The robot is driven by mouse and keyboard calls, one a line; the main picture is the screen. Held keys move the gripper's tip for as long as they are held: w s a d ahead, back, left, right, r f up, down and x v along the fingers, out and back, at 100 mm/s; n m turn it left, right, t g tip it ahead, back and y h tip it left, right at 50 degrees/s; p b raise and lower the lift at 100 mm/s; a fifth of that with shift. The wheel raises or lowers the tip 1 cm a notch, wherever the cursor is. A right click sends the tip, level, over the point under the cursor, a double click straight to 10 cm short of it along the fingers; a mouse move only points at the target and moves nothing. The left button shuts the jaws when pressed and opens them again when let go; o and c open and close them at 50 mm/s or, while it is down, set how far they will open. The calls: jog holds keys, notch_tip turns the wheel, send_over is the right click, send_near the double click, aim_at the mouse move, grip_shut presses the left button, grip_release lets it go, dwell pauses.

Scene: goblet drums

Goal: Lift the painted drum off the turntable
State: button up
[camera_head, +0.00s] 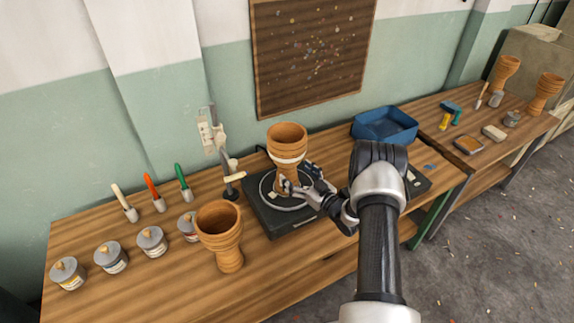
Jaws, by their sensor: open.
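The painted drum (286,143) is a terracotta goblet drum with a pale band around its bowl. It stands upright on the round plate of the black turntable (272,222) in the middle of the workbench. My gripper (287,187) is open at the drum's narrow lower part, reaching in from the right. Its fingers are close to the drum, but I cannot tell whether they touch it. The gripper partly hides the drum's foot and the right part of the turntable. A second, unbanded drum (220,234) stands on the bench to the front left.
A clamp stand (212,138) rises just behind and left of the turntable. Several paint tins (110,257) and brushes (154,194) stand at the left. A blue tray (385,126) sits at the back right. Another bench on the right holds more drums (545,92) and tools.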

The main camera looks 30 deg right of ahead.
jog(key=b+x, duration=0.2)
jog(key=x, duration=0.3)
jog(key=shift+a, duration=0.15)
jog(key=shift+s, duration=0.15)
jog(key=c, duration=1.6)
jog(key=shift+r, duration=0.1)
jog(key=shift+c, duration=0.3)
